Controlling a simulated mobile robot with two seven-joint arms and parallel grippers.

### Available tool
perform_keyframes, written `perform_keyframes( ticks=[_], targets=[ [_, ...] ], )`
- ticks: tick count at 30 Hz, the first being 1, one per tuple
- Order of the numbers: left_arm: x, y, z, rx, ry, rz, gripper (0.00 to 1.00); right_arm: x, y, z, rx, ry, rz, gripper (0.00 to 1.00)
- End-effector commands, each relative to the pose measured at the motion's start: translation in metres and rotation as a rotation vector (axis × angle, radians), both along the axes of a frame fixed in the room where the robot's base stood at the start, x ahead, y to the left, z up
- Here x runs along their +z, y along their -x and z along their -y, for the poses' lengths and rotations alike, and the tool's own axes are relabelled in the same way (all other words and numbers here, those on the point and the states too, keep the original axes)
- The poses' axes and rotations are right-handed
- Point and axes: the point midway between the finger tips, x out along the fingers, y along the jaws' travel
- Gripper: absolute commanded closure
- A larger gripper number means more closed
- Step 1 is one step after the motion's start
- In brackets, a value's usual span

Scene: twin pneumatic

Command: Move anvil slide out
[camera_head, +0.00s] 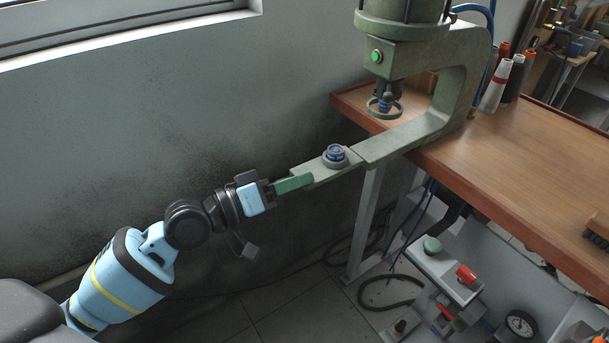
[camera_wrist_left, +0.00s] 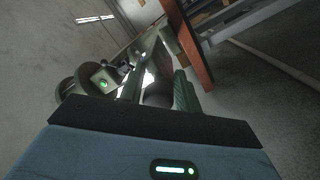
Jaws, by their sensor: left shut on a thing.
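The anvil slide (camera_head: 312,172) is a flat grey-green bar along the lower arm of the green press (camera_head: 455,75). It carries a round anvil (camera_head: 336,155) with a blue centre. A seam shows between the slide and the press arm behind it. The anvil stands out in front of the table, to the left of and apart from the ring-shaped tool (camera_head: 384,106) under the press head. My left gripper (camera_head: 296,183), with green fingers, is shut on the slide's near end. In the left wrist view the fingers (camera_wrist_left: 157,88) hide much of the grip. My right gripper is not in view.
The wooden table (camera_head: 540,150) has its edge right of the slide. A wall (camera_head: 120,120) runs close along the left. Below are hoses (camera_head: 385,292) and a cart (camera_head: 450,275) with fittings. The space in front of the slide is open.

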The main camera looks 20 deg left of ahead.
Motion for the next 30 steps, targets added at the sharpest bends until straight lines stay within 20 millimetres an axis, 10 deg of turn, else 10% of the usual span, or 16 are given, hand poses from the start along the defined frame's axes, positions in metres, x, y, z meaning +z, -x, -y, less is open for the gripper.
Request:
perform_keyframes(
  ticks=[14, 15, 17, 30],
  targets=[
    [0.0072, 0.0117, -0.0103, 0.004, -0.003, 0.021, 1.0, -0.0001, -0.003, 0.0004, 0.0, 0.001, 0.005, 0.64],
    [0.0072, 0.0117, -0.0103, 0.004, -0.002, 0.022, 0.63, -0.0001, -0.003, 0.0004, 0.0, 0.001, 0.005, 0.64],
    [0.0073, 0.0117, -0.0103, 0.004, -0.002, 0.022, 0.55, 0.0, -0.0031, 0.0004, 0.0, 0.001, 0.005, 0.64],
    [0.0031, 0.0132, -0.0112, 0.002, -0.001, 0.009, 0.54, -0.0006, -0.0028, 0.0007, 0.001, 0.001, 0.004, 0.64]
  ],
)
